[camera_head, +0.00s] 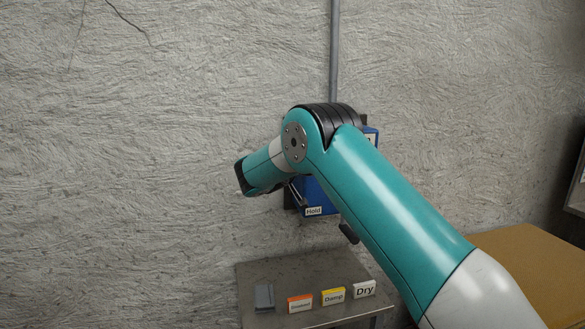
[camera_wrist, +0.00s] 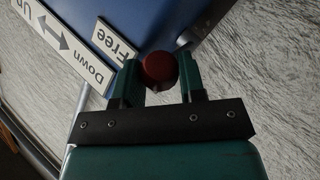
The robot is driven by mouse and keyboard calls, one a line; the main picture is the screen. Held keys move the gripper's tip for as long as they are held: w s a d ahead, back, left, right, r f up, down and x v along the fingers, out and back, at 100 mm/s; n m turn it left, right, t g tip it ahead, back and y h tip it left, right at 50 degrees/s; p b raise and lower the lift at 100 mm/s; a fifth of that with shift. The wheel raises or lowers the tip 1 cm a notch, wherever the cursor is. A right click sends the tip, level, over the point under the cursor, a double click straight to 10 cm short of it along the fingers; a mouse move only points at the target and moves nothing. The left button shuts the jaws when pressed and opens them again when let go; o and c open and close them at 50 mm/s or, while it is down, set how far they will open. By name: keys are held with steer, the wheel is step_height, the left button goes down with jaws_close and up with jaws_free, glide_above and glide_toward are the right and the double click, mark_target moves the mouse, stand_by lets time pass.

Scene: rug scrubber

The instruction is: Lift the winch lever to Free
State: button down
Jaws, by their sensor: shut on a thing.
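The winch is a blue box on the wall, mostly behind my arm in the head view (camera_head: 317,197). It also shows at the top of the wrist view (camera_wrist: 190,18). A "Hold" label (camera_head: 314,211) is at its bottom. In the wrist view, a "Free" label (camera_wrist: 114,41) is on the box, close to the lever's round dark red knob (camera_wrist: 160,68). My gripper (camera_wrist: 159,74) is shut on this knob, one teal finger on each side. The lever's shaft is hidden behind the knob and fingers.
A "Down/Up" arrow sign (camera_wrist: 62,42) is beside the box. Below stands a metal table (camera_head: 262,276) with a grey block (camera_head: 264,297) and signs, including "Damp" (camera_head: 333,296) and "Dry" (camera_head: 364,289). A brown surface (camera_head: 530,265) is at right. A grey pipe (camera_head: 334,50) runs up the wall.

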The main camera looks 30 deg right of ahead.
steer(key=shift+w+a+r, duration=0.1)
steer(key=shift+a+r, duration=0.05)
steer(key=shift+r, duration=0.05)
steer(key=c, duration=0.7)
jaws_free()
steer(key=shift+f, duration=0.1)
steer(key=b+v, duration=0.6)
steer(key=v, duration=1.1)
steer(key=shift+s+b, duration=0.3)
